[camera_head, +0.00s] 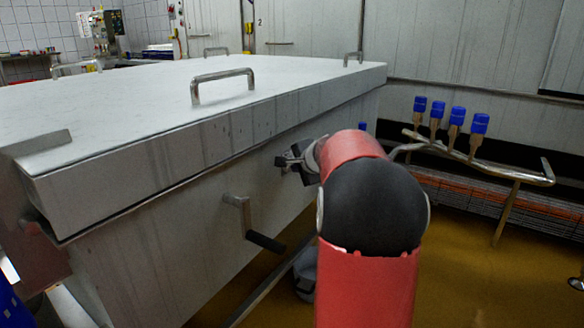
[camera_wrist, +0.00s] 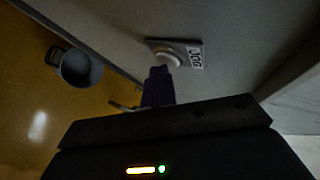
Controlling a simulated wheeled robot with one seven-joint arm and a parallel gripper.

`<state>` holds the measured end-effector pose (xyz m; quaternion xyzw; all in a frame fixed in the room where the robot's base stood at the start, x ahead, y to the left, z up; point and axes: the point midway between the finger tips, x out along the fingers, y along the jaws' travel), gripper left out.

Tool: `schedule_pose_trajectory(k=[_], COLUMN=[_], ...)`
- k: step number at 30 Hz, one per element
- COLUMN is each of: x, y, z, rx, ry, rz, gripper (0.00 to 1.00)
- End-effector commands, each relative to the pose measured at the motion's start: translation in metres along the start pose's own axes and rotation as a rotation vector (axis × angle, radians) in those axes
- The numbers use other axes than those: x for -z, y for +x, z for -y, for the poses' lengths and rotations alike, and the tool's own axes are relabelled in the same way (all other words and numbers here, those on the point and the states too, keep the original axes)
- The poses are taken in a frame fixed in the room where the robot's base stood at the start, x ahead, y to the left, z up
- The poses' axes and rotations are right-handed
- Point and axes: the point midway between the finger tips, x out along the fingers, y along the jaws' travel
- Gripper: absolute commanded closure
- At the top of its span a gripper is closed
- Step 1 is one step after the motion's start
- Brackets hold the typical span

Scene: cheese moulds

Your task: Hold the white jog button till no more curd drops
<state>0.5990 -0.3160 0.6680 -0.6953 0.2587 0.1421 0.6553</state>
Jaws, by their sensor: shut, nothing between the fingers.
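The white jog button (camera_wrist: 168,59) shows in the wrist view, on a small plate beside a label reading JOG (camera_wrist: 195,57). My gripper (camera_wrist: 160,72) is shut and empty, its fingertips right at the near edge of the button. I cannot tell whether they press it or only sit just in front of it. In the head view my gripper (camera_head: 287,161) is at the side wall of the big steel vat (camera_head: 200,150), and the button is hidden there. No curd is seen in either view.
A grey bucket (camera_wrist: 79,70) stands on the yellow-brown floor in the wrist view. In the head view a crank handle (camera_head: 262,240) juts from the vat wall below my gripper. A pipe with several blue-capped valves (camera_head: 457,116) is at the right.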

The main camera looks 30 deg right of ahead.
Motion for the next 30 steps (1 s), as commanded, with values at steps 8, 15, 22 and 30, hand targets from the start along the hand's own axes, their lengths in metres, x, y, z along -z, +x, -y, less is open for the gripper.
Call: schedule_pose_trajectory(k=[8, 15, 22, 30], x=[-0.0009, -0.0009, -0.0005, 0.0056], y=[0.0002, 0.0002, -0.0001, -0.0077], z=[0.0005, 0.0005, -0.0001, -0.0075], rx=[0.001, 0.001, 0.001, 0.001], ry=[0.000, 0.000, 0.000, -0.001], rz=[0.002, 0.002, 0.001, 0.000], gripper=[1.00, 1.00, 1.00, 1.00])
